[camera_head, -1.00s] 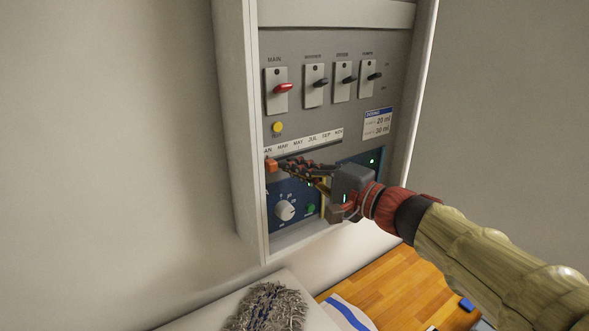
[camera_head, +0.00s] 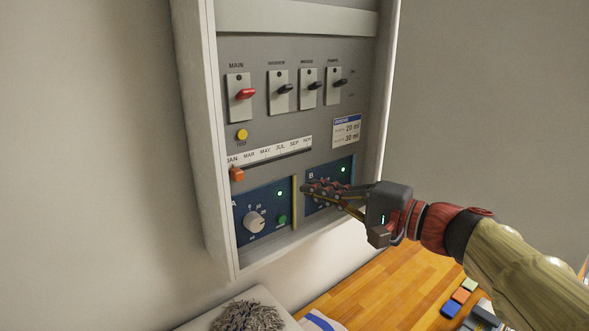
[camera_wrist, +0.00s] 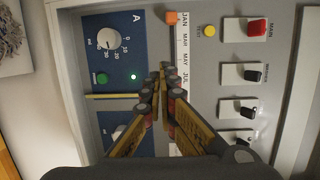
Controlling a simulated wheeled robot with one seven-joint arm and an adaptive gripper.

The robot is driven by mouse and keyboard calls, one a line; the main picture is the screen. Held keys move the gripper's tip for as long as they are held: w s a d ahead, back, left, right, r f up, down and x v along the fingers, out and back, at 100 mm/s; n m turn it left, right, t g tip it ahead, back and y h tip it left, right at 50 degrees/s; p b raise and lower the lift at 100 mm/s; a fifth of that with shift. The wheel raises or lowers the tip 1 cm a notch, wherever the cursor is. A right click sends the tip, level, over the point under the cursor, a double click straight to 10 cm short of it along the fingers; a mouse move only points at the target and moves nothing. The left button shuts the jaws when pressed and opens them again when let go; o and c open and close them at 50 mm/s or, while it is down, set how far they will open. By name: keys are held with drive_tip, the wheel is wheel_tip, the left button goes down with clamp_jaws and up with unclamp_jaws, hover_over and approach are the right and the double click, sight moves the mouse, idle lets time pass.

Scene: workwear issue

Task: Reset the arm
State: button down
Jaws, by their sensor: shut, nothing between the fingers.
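My gripper (camera_head: 308,187) is shut and empty, in front of the lower right part of a wall control panel (camera_head: 300,145). Its fingertips show in front of the left edge of blue module B (camera_head: 344,172) and hide part of it. In the wrist view the closed fingers (camera_wrist: 160,72) point at the panel, near the month scale (camera_wrist: 184,50). I cannot tell how far the tips are from the panel. An orange slider (camera_head: 237,174) stands at the JAN end of the month scale, apart from my fingers; it also shows in the wrist view (camera_wrist: 172,18).
Above are a red MAIN switch (camera_head: 245,94), several black switches and a yellow button (camera_head: 242,135). Blue module A (camera_head: 262,213) has a white knob (camera_head: 255,222). The cabinet's pale frame (camera_head: 200,130) juts out around the panel. Below are a grey fluffy item (camera_head: 248,317) and a wooden surface (camera_head: 375,285).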

drive_tip(key=s+d+f+n+g+h+b, duration=0.1)
drive_tip(key=s+d+f+g+h, duration=0.3)
drive_tip(key=f, duration=0.7)
drive_tip(key=s+a+f+n+g+h+b, duration=0.1)
drive_tip(key=s+f+h, duration=0.1)
drive_tip(key=s+f, duration=0.7)
drive_tip(key=s+d+f+n+h+b, duration=0.3)
drive_tip(key=s+d+f+b, duration=0.1)
drive_tip(key=f, duration=0.3)
drive_tip(key=s+d+f+n+h+b, duration=0.3)
drive_tip(key=s+f, duration=0.3)
drive_tip(key=f, duration=0.2)
drive_tip(key=shift+d+f+g+h+b, duration=0.25)
drive_tip(key=shift+d+g+h+b, duration=0.15)
drive_tip(key=shift+d+h+b, duration=0.35)
